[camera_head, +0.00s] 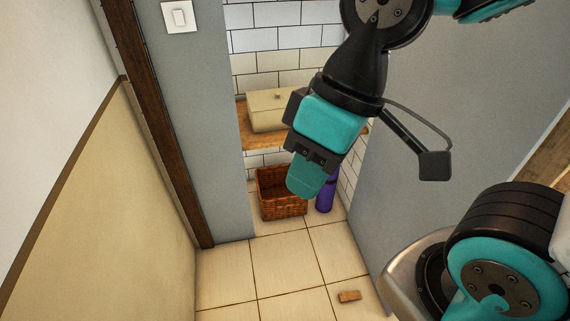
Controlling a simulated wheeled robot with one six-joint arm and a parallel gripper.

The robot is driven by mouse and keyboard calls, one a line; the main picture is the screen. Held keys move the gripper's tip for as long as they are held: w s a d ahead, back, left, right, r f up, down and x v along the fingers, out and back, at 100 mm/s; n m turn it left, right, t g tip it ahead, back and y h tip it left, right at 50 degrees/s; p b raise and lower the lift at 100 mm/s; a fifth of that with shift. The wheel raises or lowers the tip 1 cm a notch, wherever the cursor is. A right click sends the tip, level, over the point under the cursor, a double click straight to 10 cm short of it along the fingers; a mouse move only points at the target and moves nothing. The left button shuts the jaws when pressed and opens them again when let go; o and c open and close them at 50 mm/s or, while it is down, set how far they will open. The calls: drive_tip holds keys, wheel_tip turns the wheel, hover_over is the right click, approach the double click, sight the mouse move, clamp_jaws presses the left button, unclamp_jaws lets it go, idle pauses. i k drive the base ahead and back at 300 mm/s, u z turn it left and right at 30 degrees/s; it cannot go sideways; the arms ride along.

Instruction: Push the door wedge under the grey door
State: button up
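The door wedge (349,296) is a small orange-brown block lying on the tiled floor at the bottom, close to the lower edge of the grey door. The grey door (460,125) is the large flat panel filling the right side, standing open. My gripper (305,184) hangs in mid-air in the upper middle, pointing down, well above the floor and apart from both wedge and door. Its teal fingers overlap in this view, so their gap is hidden. Part of the door's lower edge is hidden behind my own body at lower right.
A wicker basket (281,193) and a purple bottle (325,196) stand on the floor beyond the doorway. A beige box (268,112) sits on a wooden shelf (262,137). A grey wall with a light switch (179,16) stands left.

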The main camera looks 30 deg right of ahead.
sight(344, 297)
drive_tip(key=u, duration=1.3)
drive_tip(key=k, duration=0.75)
drive_tip(key=z, duration=0.8)
drive_tip(key=i, duration=0.45)
drive_tip(key=u, duration=0.1)
